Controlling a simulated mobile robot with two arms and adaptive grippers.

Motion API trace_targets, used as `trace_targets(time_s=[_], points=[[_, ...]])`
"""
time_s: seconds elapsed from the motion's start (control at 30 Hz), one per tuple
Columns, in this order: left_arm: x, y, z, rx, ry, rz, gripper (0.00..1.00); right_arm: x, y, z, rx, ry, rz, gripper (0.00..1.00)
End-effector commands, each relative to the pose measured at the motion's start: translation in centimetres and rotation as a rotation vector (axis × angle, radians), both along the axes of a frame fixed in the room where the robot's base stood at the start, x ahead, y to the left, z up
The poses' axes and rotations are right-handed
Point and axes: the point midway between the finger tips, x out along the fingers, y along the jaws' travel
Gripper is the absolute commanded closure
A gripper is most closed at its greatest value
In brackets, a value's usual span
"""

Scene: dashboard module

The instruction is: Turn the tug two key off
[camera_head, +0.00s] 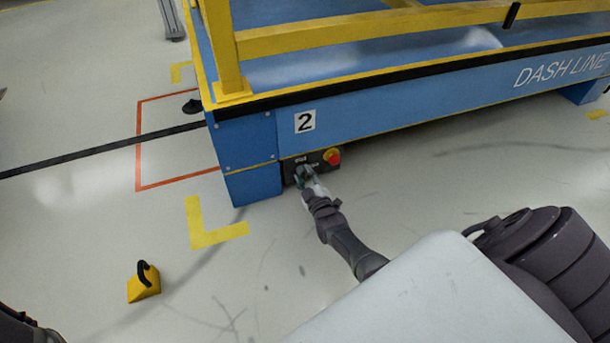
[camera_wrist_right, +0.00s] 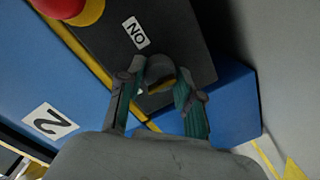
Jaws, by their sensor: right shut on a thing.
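The blue tug (camera_head: 250,155) bears a label "2" (camera_head: 305,122), which also shows in the right wrist view (camera_wrist_right: 50,122). Low on its side is a dark control panel (camera_head: 291,169), seen close in the right wrist view (camera_wrist_right: 185,30). My right gripper (camera_head: 304,174) is at this panel. A white "ON" label (camera_wrist_right: 136,33) sits beside the key. Whether the key is turned cannot be told. My left gripper is not in view.
A red emergency button (camera_head: 333,157) on a yellow base sits beside the key, close to my right gripper. A yellow rail (camera_head: 350,32) runs along the tug's top. A yellow block with a black handle (camera_head: 144,283) stands on the open floor at left.

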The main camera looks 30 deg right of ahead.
Motion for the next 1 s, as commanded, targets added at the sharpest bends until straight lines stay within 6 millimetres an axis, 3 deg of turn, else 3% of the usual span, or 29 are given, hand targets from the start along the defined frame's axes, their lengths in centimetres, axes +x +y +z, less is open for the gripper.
trace_targets(time_s=[0.63, 0.67, 0.8, 1.0], points=[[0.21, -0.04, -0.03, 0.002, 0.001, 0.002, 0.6, 0.01, 0.06, -0.02, -0.053, 0.013, 0.002, 1.0], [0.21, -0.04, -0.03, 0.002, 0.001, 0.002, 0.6, 0.01, 0.06, -0.02, -0.053, 0.013, 0.002, 0.63], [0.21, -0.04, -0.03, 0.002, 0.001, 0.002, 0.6, 0.01, 0.06, -0.01, -0.052, 0.013, 0.002, 0.4], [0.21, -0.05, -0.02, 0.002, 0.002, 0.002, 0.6, 0.02, 0.03, 0.0, -0.051, 0.012, 0.001, 0.4]])
